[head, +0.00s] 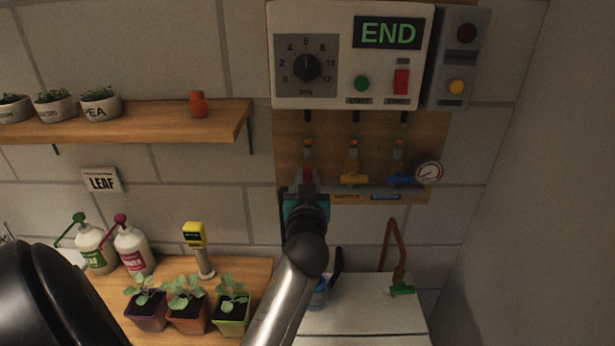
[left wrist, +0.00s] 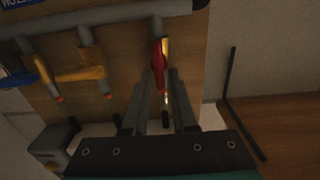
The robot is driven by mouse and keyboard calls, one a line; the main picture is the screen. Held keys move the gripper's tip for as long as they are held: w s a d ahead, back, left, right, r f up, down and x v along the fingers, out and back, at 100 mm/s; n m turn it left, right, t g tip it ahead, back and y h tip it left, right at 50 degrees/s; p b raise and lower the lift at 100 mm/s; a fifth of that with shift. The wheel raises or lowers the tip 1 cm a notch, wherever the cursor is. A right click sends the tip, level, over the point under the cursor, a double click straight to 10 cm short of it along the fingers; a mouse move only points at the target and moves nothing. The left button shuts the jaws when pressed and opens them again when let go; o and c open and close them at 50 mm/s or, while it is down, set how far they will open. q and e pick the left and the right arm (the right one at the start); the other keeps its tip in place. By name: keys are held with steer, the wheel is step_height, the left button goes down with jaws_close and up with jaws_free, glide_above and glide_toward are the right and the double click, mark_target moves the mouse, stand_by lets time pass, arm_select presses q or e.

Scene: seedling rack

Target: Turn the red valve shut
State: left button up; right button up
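The red valve handle (left wrist: 160,66) shows in the left wrist view, lying in line with its short vertical pipe. In the head view my left gripper (head: 307,178) is in front of the leftmost pipe and hides most of the red valve. In the left wrist view the two fingers of my left gripper (left wrist: 163,85) are apart, one on each side of the red handle. A narrow gap shows on the right side; I cannot tell whether the left finger touches. My right gripper is in neither view.
A yellow valve (head: 354,179) and a blue valve (head: 399,179) sit right of the red one, beside a round gauge (head: 428,173). A control box (head: 350,98) showing END is above. A wooden shelf (head: 170,124) is at left. Seedling pots (head: 187,325) stand below.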

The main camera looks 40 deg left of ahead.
arm_select(q)
jaws_close()
steer(key=shift+m, duration=0.3)
steer(key=m, duration=0.2)
steer(key=m+p, duration=0.1)
steer(key=m, duration=0.1)
steer(key=m+p, duration=0.1)
steer(key=m, duration=0.2)
steer(key=shift+w+d, duration=0.3)
steer(key=shift+d, duration=0.05)
steer(key=shift+w+d+f+m+p, duration=0.1)
steer(key=shift+f+m+p, duration=0.2)
steer(key=shift+m, duration=1.4)
steer(key=shift+w+d+f+m+p, duration=0.15)
steer(key=shift+m+p, duration=0.2)
steer(key=shift+m, duration=1.35)
steer(key=shift+s+a+f+m+p, duration=0.1)
steer(key=shift+f+m+p, duration=0.2)
steer(key=shift+m, duration=1.4)
steer(key=shift+r, duration=0.1)
